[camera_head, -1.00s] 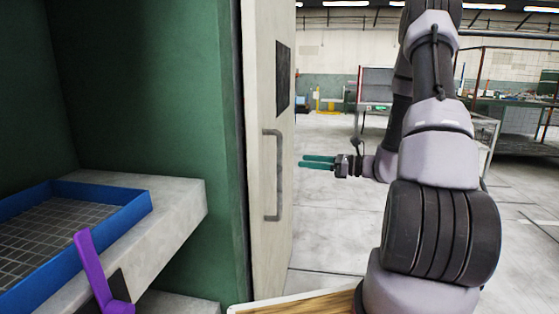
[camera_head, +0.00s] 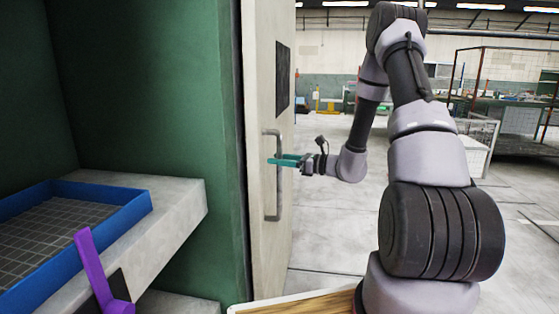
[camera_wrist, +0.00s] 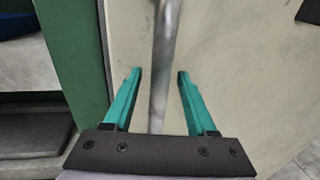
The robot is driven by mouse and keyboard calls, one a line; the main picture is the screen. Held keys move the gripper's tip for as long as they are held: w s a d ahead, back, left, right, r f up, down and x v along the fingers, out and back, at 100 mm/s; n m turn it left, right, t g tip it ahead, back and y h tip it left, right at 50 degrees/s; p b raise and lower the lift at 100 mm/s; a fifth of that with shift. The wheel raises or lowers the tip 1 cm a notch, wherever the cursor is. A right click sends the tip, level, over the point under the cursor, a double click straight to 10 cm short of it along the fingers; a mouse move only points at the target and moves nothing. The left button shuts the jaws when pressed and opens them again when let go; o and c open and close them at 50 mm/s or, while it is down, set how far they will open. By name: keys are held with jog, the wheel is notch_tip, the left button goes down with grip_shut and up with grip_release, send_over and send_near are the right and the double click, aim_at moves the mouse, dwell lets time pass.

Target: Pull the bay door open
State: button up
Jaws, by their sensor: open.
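The bay door (camera_head: 265,230) is a pale panel with a dark window, seen nearly edge-on beside the green bay wall in the head view. Its grey vertical bar handle (camera_head: 279,200) stands off the door face. My gripper (camera_head: 283,161) is at the handle's upper part, with teal fingers pointing left toward the door. In the wrist view, the handle (camera_wrist: 162,60) runs up the middle, and my open gripper (camera_wrist: 160,75) has one finger on each side of it. The fingers look apart from the bar. The door face (camera_wrist: 240,80) fills the background.
Left of the door, a blue-rimmed tray (camera_head: 133,214) lies on a grey ledge (camera_head: 180,215) inside the green bay (camera_head: 140,90). A purple lever (camera_head: 95,270) stands in front. Floor (camera_head: 340,235) right of the door is clear, with metal racks (camera_head: 515,125) farther back.

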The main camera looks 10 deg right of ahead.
grip_shut()
dwell(1.4)
